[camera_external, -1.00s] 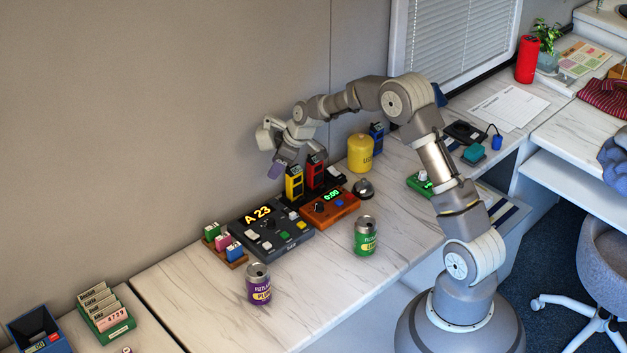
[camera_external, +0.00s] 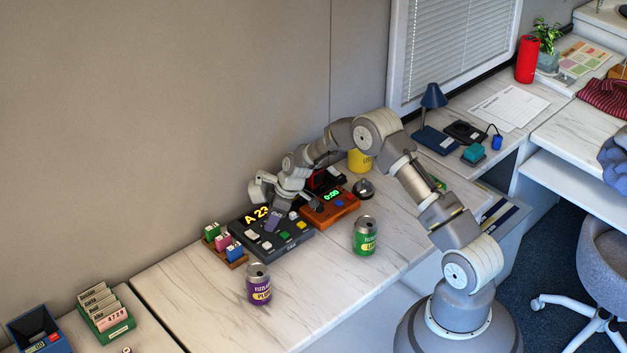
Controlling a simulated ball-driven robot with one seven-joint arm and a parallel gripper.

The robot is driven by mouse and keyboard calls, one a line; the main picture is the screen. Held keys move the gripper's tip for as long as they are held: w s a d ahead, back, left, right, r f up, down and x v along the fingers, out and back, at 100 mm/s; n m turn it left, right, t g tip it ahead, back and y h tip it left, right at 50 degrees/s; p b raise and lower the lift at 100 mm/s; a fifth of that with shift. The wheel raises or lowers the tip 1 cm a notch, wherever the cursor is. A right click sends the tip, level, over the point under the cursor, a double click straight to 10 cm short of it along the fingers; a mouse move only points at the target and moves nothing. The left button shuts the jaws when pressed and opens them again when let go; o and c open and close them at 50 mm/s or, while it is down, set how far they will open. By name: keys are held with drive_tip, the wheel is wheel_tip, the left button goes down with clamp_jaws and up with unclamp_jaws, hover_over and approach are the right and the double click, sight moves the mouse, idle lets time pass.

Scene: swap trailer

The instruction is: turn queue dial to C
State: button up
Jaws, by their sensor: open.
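The dark grey queue console (camera_external: 277,250) lies on the white marble counter near the wall. Its yellow display, partly hidden by my arm, reads "A 23". White, yellow and green buttons show on its top. The dial itself is too small or covered by my gripper to make out. My gripper (camera_external: 271,225) is open and points down over the console, just right of the display. Whether its fingertips touch the console I cannot tell.
A brown timer box (camera_external: 330,206) reading "0:00" sits right of the console. A rack of coloured blocks (camera_external: 226,247) is at its left. A purple can (camera_external: 259,285) and a green can (camera_external: 365,236) stand in front. The front counter between the cans is clear.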

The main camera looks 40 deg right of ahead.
clamp_jaws()
drive_tip(key=shift+m, duration=0.3)
drive_tip(key=m, duration=0.2)
drive_tip(key=m+h+p, duration=0.1)
drive_tip(key=shift+s+a+r+m+t+p, duration=0.1)
drive_tip(key=shift+a+r+m+t+p, duration=0.05)
drive_tip(key=shift+m+t+p, duration=0.2)
drive_tip(key=m+h+p, duration=0.1)
drive_tip(key=m, duration=0.1)
drive_tip(key=m+h+p, duration=0.1)
drive_tip(key=m+p, duration=0.1)
drive_tip(key=m, duration=0.1)
drive_tip(key=shift+a+m+t+h, duration=0.15)
drive_tip(key=shift+m+t+h, duration=0.1)
drive_tip(key=shift+t+h, duration=0.1)
drive_tip(key=m, duration=0.2)
drive_tip(key=m+h+p, duration=0.1)
drive_tip(key=m, duration=0.1)
drive_tip(key=shift+a+m+h, duration=0.1)
drive_tip(key=shift+m+h, duration=0.15)
drive_tip(key=shift+m, duration=0.05)
drive_tip(key=shift+m+g+h, duration=0.6)
drive_tip(key=shift+m, duration=1)
